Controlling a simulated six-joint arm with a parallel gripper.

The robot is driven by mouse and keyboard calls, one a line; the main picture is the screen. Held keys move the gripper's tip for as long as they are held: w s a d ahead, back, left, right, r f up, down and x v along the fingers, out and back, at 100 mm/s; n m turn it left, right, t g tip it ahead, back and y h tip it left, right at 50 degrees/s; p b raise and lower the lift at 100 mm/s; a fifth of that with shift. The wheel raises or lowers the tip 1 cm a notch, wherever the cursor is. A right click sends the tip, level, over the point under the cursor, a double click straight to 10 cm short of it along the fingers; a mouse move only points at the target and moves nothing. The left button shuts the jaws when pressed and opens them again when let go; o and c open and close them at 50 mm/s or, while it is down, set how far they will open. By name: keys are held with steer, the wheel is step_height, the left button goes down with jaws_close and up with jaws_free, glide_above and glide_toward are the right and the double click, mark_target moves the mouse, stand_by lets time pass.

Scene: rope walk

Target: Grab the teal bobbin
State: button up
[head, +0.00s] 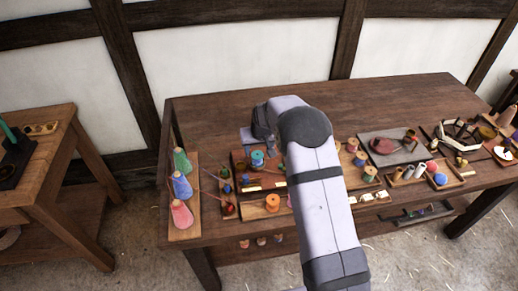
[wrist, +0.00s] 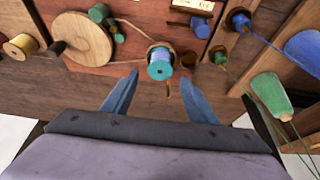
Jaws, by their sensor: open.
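The teal bobbin (wrist: 160,68) shows in the wrist view, with blue thread wound on it and a teal end facing me. It lies just beyond the fingertips of my gripper (wrist: 160,80), near the middle between them. My gripper is open with nothing held.
Green, blue and pink cones (head: 182,187) stand on a board at the table's left end. A round wooden disc (wrist: 82,40) and a small green spool (wrist: 98,13) lie left of the bobbin. A green cone (wrist: 270,94) is at the right. The table's back (head: 230,103) is clear.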

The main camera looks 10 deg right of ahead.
mark_target(257, 154)
steer(key=shift+b+x, duration=1.65)
steer(key=shift+x, duration=1.25)
steer(key=c, duration=0.7)
steer(key=shift+c, duration=0.4)
steer(key=shift+r, duration=0.1)
steer(key=shift+r+p, duration=2.45)
steer(key=shift+r, duration=1.5)
steer(key=shift+d, duration=0.1)
